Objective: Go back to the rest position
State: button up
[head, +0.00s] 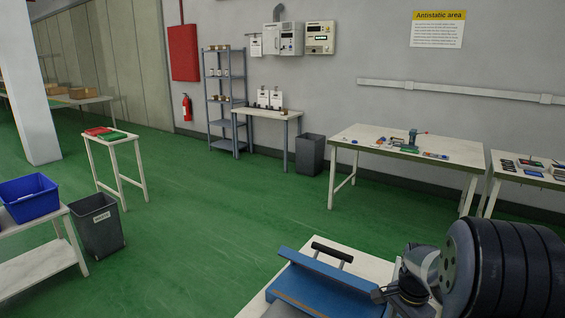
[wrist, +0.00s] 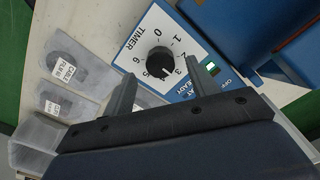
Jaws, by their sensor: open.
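My gripper (wrist: 161,68) is open and empty, its two dark fingers apart. It hangs over the front of a blue heat sealer (head: 325,285), which stands on a white table (head: 377,268) in the head view. In the wrist view the sealer's timer panel (wrist: 185,35) has a black knob (wrist: 160,60) between the fingertips, with a gap on each side. I cannot tell which number the knob points to. A small green light or switch (wrist: 212,68) shows beside the right finger. In the head view my arm covers the sealer's right side.
Clear labelled bags (wrist: 70,75) lie left of the sealer, and a clear container (wrist: 33,142) is at the lower left. Farther off are a workbench (head: 400,143), a grey bin (head: 101,222) and a blue crate (head: 28,197). The green floor between is open.

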notch_tip(320, 180, down, 3)
jog(key=shift+f, duration=0.15)
jog(key=shift+n, duration=0.6)
jog(key=n+p, duration=0.1)
jog(key=n, duration=0.2)
jog(key=n+p, duration=0.1)
jog(key=n, duration=0.3)
jog(key=shift+n, duration=0.3)
jog(key=n, duration=0.2)
jog(key=n+p, duration=0.1)
jog(key=n, duration=0.1)
jog(key=shift+d+r+n, duration=0.1)
jog(key=shift+r+n, duration=0.1)
jog(key=shift+n, duration=0.2)
jog(key=n+p, duration=0.2)
jog(key=n, duration=0.2)
jog(key=shift+r, duration=1)
